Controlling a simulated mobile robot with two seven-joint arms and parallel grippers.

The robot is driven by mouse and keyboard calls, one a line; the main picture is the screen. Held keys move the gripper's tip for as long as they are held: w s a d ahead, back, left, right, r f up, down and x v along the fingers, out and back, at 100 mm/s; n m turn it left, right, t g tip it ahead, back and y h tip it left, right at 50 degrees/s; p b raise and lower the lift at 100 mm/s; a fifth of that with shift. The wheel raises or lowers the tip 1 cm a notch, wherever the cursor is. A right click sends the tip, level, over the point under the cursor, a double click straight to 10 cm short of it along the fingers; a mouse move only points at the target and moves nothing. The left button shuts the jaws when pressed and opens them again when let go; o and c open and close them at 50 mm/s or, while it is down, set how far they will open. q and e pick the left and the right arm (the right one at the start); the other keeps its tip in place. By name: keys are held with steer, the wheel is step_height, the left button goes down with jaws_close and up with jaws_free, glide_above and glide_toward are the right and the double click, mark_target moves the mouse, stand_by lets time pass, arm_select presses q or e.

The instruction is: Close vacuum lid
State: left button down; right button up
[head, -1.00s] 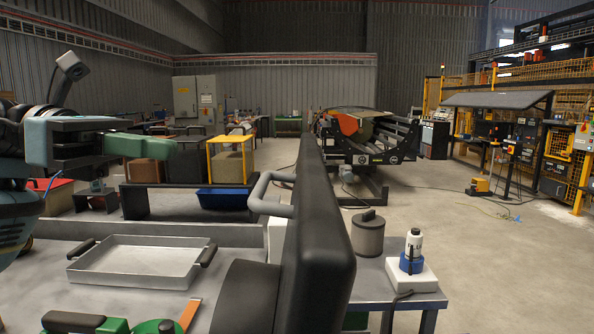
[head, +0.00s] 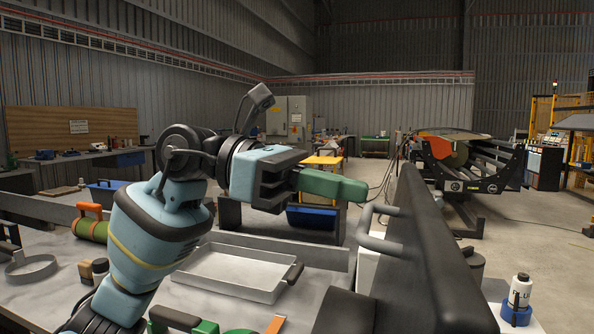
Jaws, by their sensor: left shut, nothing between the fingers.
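The vacuum lid is probably the thick black panel (head: 428,262) standing upright, open, at the lower right of the head view. A grey bar handle (head: 366,228) sticks out from its left face. My left gripper (head: 352,188) has green fingers, shut and empty. In the picture it is just above and left of the handle; a gap shows between them. The lid's lower edge and hinge are out of frame or hidden. My right gripper is not in view.
A shallow metal tray (head: 232,274) lies on the bench left of the lid. A green roll with an orange handle (head: 92,226) lies farther left. A white bottle (head: 519,290) in a blue holder stands right of the lid. Open floor lies beyond on the right.

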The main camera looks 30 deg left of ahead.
mark_target(410, 203)
arm_select(q)
steer(key=x, duration=0.3)
steer(key=shift+d, duration=0.15)
steer(key=shift+w+d, duration=0.15)
steer(key=shift+d, duration=0.2)
steer(key=shift+f, duration=0.1)
steer(key=shift+p, duration=0.3)
